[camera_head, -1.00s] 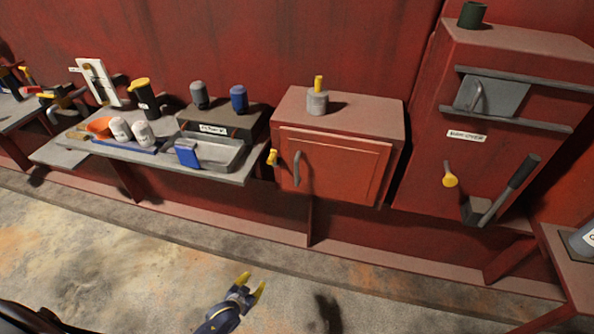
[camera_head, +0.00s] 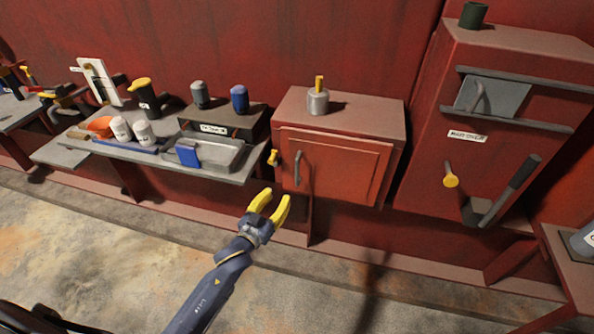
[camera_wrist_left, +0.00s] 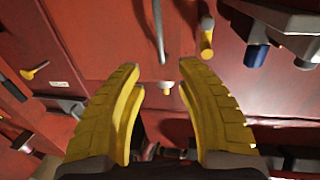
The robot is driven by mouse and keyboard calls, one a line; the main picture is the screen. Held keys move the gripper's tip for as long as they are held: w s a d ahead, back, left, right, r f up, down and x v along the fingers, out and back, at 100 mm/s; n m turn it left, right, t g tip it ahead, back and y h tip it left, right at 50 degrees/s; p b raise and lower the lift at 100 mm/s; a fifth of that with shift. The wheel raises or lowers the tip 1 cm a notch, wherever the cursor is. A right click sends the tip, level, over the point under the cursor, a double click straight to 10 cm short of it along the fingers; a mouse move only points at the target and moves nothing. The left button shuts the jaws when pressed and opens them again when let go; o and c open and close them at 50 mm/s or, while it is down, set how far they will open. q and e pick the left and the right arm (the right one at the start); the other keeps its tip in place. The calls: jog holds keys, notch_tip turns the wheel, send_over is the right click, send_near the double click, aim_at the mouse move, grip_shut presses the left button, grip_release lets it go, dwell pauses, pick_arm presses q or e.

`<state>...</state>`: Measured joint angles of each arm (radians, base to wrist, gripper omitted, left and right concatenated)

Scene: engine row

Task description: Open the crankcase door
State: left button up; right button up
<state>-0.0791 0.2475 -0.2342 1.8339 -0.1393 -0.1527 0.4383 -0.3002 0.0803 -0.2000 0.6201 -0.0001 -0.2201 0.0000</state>
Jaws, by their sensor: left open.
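The crankcase door (camera_head: 338,168) is a red panel on the front of a red box, and it looks shut. Its grey upright handle (camera_head: 297,168) is near the door's left edge. A yellow latch knob (camera_head: 273,158) sits just left of the door. My left gripper (camera_head: 270,205) is open and empty, below and slightly left of the handle. In the left wrist view the open yellow fingers (camera_wrist_left: 160,75) point toward the red front, with the grey handle (camera_wrist_left: 159,30) ahead between them and the yellow knob (camera_wrist_left: 207,38) to its right. My right gripper is not in view.
A grey shelf (camera_head: 75,156) with a blue-and-grey tray, cups and bottles stands to the left. A taller red cabinet (camera_head: 420,150) with a yellow knob and a black lever stands to the right. A grey cylinder (camera_head: 318,103) sits on the box. The floor in front is clear.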

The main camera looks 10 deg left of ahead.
aim_at(296, 171)
pick_arm(q)
jog(key=x, duration=1.4)
jog(key=shift+w, duration=0.3)
grip_shut()
